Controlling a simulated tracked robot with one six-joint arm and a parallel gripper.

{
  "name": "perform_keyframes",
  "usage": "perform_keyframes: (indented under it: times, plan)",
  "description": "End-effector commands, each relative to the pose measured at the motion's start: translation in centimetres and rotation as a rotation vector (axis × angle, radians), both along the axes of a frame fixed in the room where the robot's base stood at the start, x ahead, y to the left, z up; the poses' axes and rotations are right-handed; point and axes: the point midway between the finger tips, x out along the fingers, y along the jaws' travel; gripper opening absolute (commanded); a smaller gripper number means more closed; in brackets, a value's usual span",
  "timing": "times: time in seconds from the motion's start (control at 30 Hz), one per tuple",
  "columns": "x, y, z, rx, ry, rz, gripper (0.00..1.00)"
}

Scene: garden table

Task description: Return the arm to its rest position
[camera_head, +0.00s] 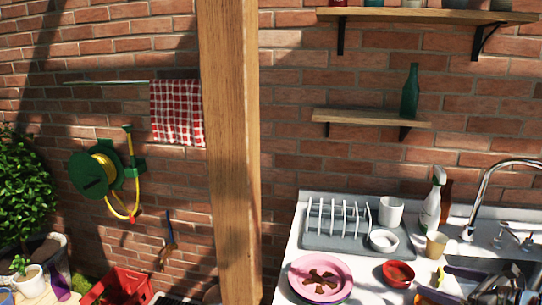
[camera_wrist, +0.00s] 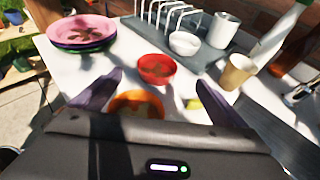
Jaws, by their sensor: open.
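My gripper (camera_wrist: 153,77) shows in the wrist view with its two purple fingers spread apart and nothing held between them. In the head view my gripper (camera_head: 452,285) is at the bottom right, over the white counter (camera_head: 375,290). An orange bowl (camera_wrist: 137,103) appears between the fingers in the wrist view, partly hidden by the gripper body. A red bowl (camera_wrist: 156,69) with some contents stands just beyond the fingertips. I cannot tell the exact height of the fingers above the counter. The arm is partly cut off by the frame edge.
A pink plate (camera_head: 320,277) with brown scraps lies left on the counter. Behind are a grey dish rack (camera_head: 345,238), a white bowl (camera_head: 384,240), a white mug (camera_head: 390,211), a tan cup (camera_head: 436,245), a spray bottle (camera_head: 432,205) and the tap (camera_head: 475,212). A wooden post (camera_head: 232,150) stands left.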

Motion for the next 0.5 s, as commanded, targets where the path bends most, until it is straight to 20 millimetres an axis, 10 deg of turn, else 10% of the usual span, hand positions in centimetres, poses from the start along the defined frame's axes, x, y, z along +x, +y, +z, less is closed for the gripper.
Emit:
perform_keyframes:
  times: [0.5]
  plan:
    - [-0.4, 7.4, 2.2, -0.203, 0.012, 0.219, 0.95]
